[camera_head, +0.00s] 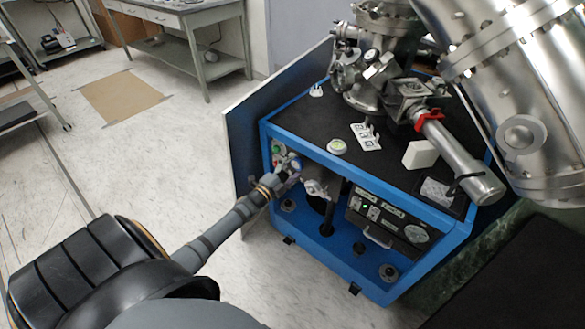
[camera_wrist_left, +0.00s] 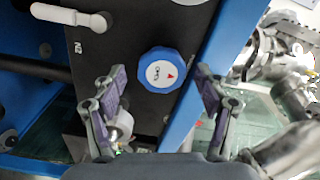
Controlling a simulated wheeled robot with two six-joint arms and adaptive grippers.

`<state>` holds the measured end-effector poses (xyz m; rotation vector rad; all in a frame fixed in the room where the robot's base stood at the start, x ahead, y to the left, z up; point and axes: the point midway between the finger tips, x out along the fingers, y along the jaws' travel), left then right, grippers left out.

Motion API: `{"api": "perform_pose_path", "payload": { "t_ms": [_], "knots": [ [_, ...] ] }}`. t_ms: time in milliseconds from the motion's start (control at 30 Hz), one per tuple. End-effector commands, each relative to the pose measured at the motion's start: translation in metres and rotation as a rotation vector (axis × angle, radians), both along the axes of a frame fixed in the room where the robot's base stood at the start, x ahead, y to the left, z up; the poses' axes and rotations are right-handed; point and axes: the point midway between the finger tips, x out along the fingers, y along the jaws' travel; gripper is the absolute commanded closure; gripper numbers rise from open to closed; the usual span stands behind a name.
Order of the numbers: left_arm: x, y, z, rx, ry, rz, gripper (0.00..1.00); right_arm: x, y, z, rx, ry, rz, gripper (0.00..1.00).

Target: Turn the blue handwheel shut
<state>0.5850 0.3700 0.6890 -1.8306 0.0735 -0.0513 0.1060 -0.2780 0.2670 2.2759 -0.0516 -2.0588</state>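The blue handwheel (camera_wrist_left: 161,70) shows in the middle of the left wrist view, on a dark panel. Its white centre label reads OPEN and carries a red mark. My left gripper (camera_wrist_left: 156,82) is open, with one finger to the left of the wheel and one to the right. There is a visible gap on each side, and I see no contact. In the head view my left gripper (camera_head: 288,180) is at the left front corner of the blue cart, largely covering the wheel there. My right gripper is not in view.
The blue-framed cart (camera_head: 370,278) carries steel vacuum parts (camera_head: 375,85) and a dark control panel (camera_head: 388,218). A white lever (camera_wrist_left: 70,16) is left of the wheel in the wrist view. A large steel vessel (camera_head: 545,90) stands at right.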

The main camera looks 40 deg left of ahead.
Motion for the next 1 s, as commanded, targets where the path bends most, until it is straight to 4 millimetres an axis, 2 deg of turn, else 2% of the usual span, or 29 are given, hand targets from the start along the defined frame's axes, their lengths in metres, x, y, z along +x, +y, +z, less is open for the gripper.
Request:
{"api": "perform_pose_path", "payload": {
  "t_ms": [167,267,700,833,1000],
  "knots": [
    [0.0,0.0,0.001,0.0,-0.002,0.0,0.27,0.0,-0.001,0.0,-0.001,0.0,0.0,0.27],
    [-0.007,0.001,0.0,0.0,0.0,-0.001,0.27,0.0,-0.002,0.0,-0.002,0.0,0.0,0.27],
    [-0.102,0.008,0.0,0.001,0.003,-0.003,0.27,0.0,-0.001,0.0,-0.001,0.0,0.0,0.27],
    [-0.116,0.009,0.0,0.001,0.0,-0.002,0.27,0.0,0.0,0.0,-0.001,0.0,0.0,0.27],
    [-0.12,0.009,0.001,-0.001,-0.002,0.001,0.27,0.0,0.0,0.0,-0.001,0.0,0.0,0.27]
  ]
}}
